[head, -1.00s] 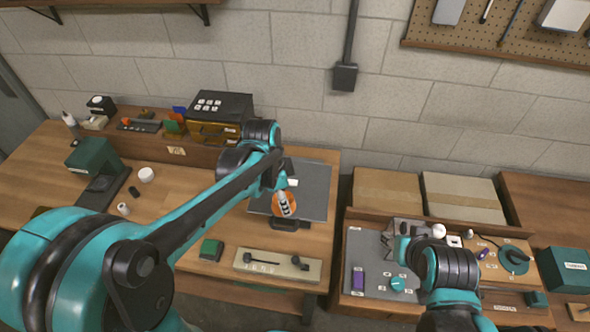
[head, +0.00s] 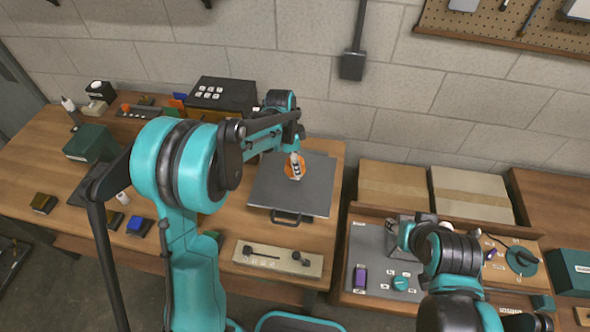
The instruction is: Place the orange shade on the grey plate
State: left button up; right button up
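The orange shade (head: 301,172) is over the middle of the dark grey plate (head: 265,190), which has a handle at its front edge. My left gripper (head: 296,163) is at the shade, its fingers on it and covering part of it. It appears shut on the shade. Whether the shade touches the plate or is slightly above it cannot be told. My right gripper (head: 403,236) is over the right bench, away from the shade; its fingers are too small and hidden to read.
A grey panel (head: 369,240) with a purple block (head: 360,276) and a teal knob (head: 400,283) lies on the right bench. A black box (head: 222,96) stands behind the plate to the left. A control strip (head: 278,260) lies in front of the plate.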

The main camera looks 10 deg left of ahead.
pick_arm(q)
jog(key=shift+f, duration=1.95)
jog(key=shift+b, duration=0.3)
jog(key=shift+f, duration=0.2)
jog(key=o, duration=1.2)
jog(key=shift+c, duration=0.2)
jog(key=shift+r, duration=0.1)
